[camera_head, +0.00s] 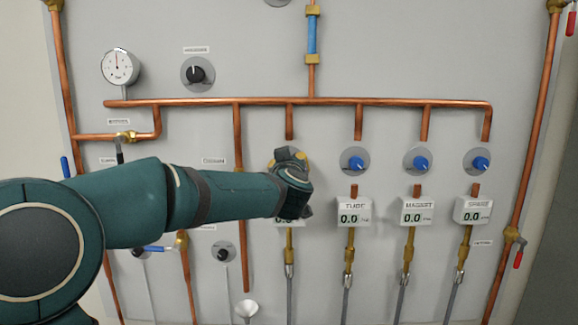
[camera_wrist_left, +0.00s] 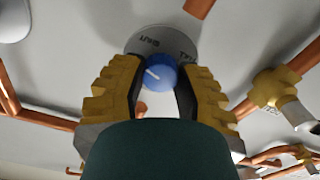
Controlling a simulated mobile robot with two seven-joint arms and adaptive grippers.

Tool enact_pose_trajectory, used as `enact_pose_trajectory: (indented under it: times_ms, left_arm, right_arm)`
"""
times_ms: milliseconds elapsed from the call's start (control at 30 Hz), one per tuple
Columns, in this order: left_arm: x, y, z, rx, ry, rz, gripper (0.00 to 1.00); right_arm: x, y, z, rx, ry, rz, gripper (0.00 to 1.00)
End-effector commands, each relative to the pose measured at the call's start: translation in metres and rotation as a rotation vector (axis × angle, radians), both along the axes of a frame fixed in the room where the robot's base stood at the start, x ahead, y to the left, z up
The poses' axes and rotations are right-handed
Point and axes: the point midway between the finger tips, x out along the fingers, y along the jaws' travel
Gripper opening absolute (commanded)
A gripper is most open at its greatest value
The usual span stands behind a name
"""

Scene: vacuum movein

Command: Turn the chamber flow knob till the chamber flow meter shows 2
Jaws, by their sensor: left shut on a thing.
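My left gripper (camera_head: 289,161) is at the leftmost knob position in the row of flow knobs, with my arm crossing from the left. In the left wrist view its yellow-padded fingers are shut on a blue knob (camera_wrist_left: 158,70) with a white pointer line. The knob sits on a round grey plate (camera_wrist_left: 180,40) with dark lettering. The flow meter (camera_head: 290,222) below is mostly hidden by my gripper; only part of its green digits shows, and its label and full reading are hidden. My right gripper is not in view.
To the right are three more blue knobs (camera_head: 356,162) above meters marked TUBE (camera_head: 354,213), MAGNET (camera_head: 416,212) and SPARE (camera_head: 473,211), each showing 0.0. Copper pipes (camera_head: 300,101) run across the grey panel. A dial gauge (camera_head: 120,67) and black knob (camera_head: 196,73) are at the upper left.

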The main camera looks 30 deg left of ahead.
Motion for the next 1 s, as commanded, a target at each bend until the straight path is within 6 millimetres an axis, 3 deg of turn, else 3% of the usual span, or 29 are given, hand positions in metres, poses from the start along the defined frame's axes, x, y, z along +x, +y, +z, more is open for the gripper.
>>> enact_pose_trajectory:
  times_ms: [1000]
  left_arm:
    - [-0.001, 0.002, 0.000, -0.782, -0.486, 0.001, 0.00]
  right_arm:
    - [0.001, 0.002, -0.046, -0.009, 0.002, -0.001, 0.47]
